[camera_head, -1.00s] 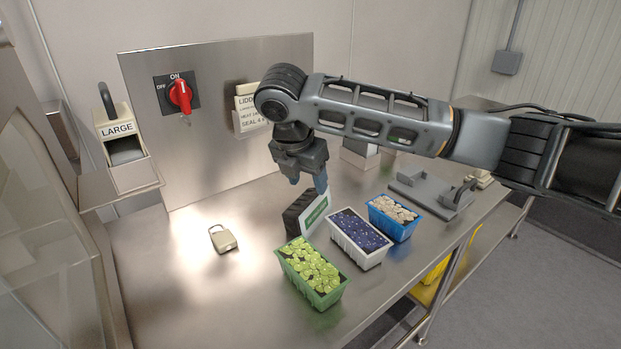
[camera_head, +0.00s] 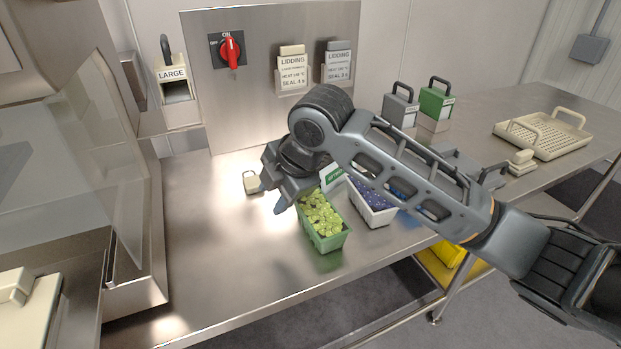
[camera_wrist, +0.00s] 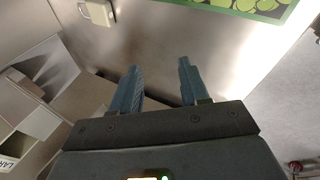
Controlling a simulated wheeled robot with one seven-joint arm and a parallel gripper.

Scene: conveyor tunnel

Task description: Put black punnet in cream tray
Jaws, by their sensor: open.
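A cream perforated tray (camera_head: 571,143) with two handles sits at the far right of the steel bench in the head view. No black punnet shows clearly now; my arm covers part of the bench where it could be. A white and green label card (camera_head: 332,177) shows just behind the green punnet. My gripper (camera_head: 268,195) is open above the bench, left of the green punnet (camera_head: 326,239). In the wrist view the fingers of my gripper (camera_wrist: 158,75) are apart with nothing between them.
A white punnet of dark blue fruit (camera_head: 372,208) stands partly behind my arm. A cream padlock (camera_head: 251,183) lies behind my gripper. Grey (camera_head: 399,108) and green (camera_head: 436,104) handled blocks stand at the back. The bench's front left is clear.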

